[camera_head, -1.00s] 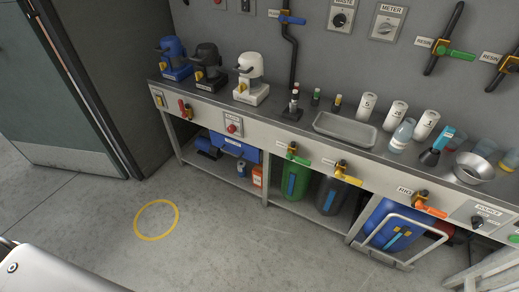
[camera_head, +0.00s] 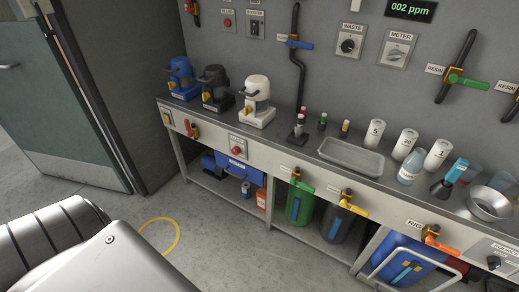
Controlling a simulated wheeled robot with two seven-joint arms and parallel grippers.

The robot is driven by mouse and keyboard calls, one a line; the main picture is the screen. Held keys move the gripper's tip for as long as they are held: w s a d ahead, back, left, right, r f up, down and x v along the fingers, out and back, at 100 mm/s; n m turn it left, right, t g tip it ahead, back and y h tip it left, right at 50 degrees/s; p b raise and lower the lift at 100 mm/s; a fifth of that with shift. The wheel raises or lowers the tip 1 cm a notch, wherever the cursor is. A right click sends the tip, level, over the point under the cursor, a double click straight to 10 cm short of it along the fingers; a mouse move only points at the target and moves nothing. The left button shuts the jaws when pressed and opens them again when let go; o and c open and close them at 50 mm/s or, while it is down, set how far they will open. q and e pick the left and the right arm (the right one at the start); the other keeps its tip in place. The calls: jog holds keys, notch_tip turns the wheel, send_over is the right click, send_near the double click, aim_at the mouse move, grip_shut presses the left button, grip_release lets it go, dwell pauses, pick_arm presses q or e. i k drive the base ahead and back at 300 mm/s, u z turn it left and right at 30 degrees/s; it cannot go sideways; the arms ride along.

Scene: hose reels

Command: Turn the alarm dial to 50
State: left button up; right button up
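I see no dial labelled alarm in view. A round black knob labelled WASTE (camera_head: 347,46) is on the back wall. To its right is a grey knob labelled METER (camera_head: 395,53). Another panel labelled SOURCE (camera_head: 497,258) with a dark knob is at the lower right edge, partly cut off. A black display reading 002 ppm (camera_head: 409,9) is at the top of the wall. Neither gripper is in view. Only silver parts of my own body show at the lower left.
A long steel bench (camera_head: 270,142) runs along the wall with three small machines, a metal tray (camera_head: 351,157), white cups, a bottle and a steel bowl (camera_head: 490,204). Coloured valve handles line its front. The floor with a yellow ring (camera_head: 178,238) is open. A door stands at the left.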

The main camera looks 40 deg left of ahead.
aim_at(236, 150)
jog(key=z, duration=0.1)
jog(key=i, duration=1)
jog(key=u, duration=0.75)
